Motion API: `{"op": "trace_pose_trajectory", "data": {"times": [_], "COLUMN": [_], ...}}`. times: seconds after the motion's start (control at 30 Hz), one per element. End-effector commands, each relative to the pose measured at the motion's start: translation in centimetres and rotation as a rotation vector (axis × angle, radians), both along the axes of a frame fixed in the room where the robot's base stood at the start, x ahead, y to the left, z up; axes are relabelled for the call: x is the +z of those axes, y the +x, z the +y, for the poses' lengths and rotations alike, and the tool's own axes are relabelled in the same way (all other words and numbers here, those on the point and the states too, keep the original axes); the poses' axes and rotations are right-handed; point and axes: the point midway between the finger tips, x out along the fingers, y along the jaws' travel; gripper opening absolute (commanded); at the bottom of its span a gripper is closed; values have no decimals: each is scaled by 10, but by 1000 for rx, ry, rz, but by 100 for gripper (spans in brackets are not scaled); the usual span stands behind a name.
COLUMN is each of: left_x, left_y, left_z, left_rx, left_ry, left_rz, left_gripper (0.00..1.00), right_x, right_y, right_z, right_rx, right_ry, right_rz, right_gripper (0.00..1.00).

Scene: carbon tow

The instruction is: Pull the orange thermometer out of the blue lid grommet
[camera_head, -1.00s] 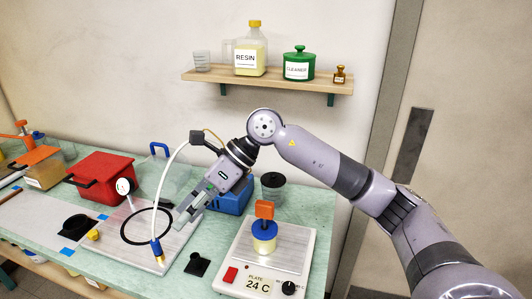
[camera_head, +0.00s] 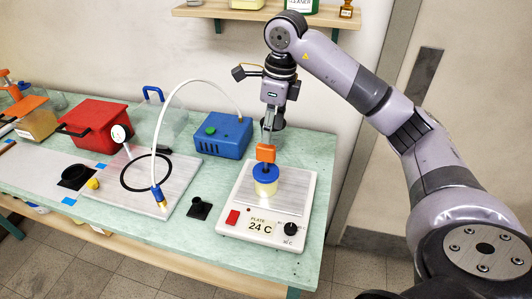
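The orange thermometer (camera_head: 265,153) has a block-shaped orange head and stands upright at the blue lid (camera_head: 265,173). The lid sits on a jar with pale yellow contents (camera_head: 265,188) on the hot plate. The grommet itself is too small to make out. My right gripper (camera_head: 267,140) points down just above and behind the orange head, its fingertips close to it. Whether they touch it, and how far apart the fingers are, I cannot tell. My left gripper is not in view.
The white hot plate (camera_head: 248,226) reads 24 C and stands near the bench's right edge. A blue box (camera_head: 222,140) is behind it on the left. A white hose (camera_head: 178,95) arches to a plate with a black ring (camera_head: 133,185). A small black piece (camera_head: 199,208) lies left of the hot plate.

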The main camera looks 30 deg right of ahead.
Motion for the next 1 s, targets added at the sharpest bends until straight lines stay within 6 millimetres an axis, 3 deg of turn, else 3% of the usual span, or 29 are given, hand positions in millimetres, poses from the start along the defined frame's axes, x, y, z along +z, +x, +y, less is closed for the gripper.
{"op": "trace_pose_trajectory", "data": {"times": [0.3,0.5,0.7,1.0], "left_x": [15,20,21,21], "left_y": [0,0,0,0], "left_z": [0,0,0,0], "left_rx": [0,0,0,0], "left_ry": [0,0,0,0], "left_rz": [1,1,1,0], "left_gripper": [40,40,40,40], "right_x": [-60,-87,-98,-99], "right_y": [5,8,9,9], "right_z": [5,8,8,8], "right_rx": [1,1,2,1], "right_ry": [1,1,0,1], "right_rz": [3,1,-2,-1], "right_gripper": [43,43,43,41]}}
